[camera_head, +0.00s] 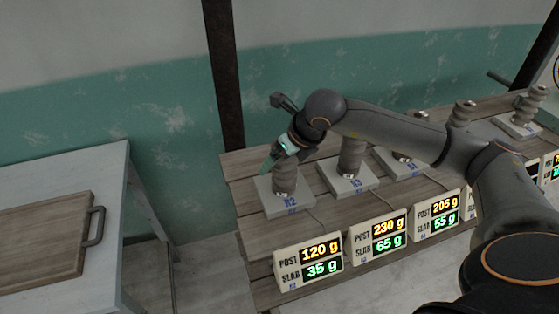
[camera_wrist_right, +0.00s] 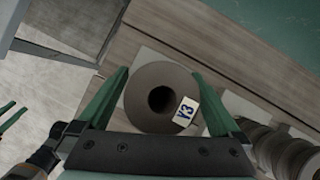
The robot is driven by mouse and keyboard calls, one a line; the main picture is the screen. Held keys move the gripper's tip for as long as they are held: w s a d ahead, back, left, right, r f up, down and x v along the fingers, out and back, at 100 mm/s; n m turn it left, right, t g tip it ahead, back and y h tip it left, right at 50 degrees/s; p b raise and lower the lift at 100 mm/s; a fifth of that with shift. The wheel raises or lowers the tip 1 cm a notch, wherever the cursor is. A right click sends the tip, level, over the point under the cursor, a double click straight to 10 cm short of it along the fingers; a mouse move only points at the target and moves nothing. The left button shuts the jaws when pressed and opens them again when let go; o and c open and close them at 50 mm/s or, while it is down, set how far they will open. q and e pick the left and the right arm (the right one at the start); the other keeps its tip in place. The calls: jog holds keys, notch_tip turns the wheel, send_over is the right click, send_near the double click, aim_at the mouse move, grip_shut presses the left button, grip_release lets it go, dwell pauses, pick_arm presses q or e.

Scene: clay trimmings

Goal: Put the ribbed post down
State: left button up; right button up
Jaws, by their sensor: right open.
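A grey-brown ribbed post (camera_head: 285,179) stands upright on the pale slab (camera_head: 273,205) at the left end of the bench, partly hidden behind my right gripper (camera_head: 270,160). In the right wrist view the post (camera_wrist_right: 143,112) shows from above, with a dark hole and a small label. My right gripper's green fingers (camera_wrist_right: 161,76) are open, one on each side of the post. I cannot tell whether they touch it. Green tips (camera_wrist_right: 10,115) at the left edge of the wrist view look like my left gripper; its opening is unclear.
More ribbed posts on slabs, such as this post (camera_head: 352,160), stand in a row to the right. Displays front them; the leftmost display (camera_head: 308,263) reads post 120 g, slab 35 g. A table (camera_head: 108,190) with a handled wooden board (camera_head: 50,235) stands left, across a gap.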

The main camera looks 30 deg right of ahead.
jog(key=a+v, duration=0.1)
jog(key=v, duration=0.9)
jog(key=shift+s+d+r+b, duration=0.2)
jog(key=shift+d+r+b, duration=0.2)
jog(key=shift+d, duration=0.15)
jog(key=shift+f, duration=0.1)
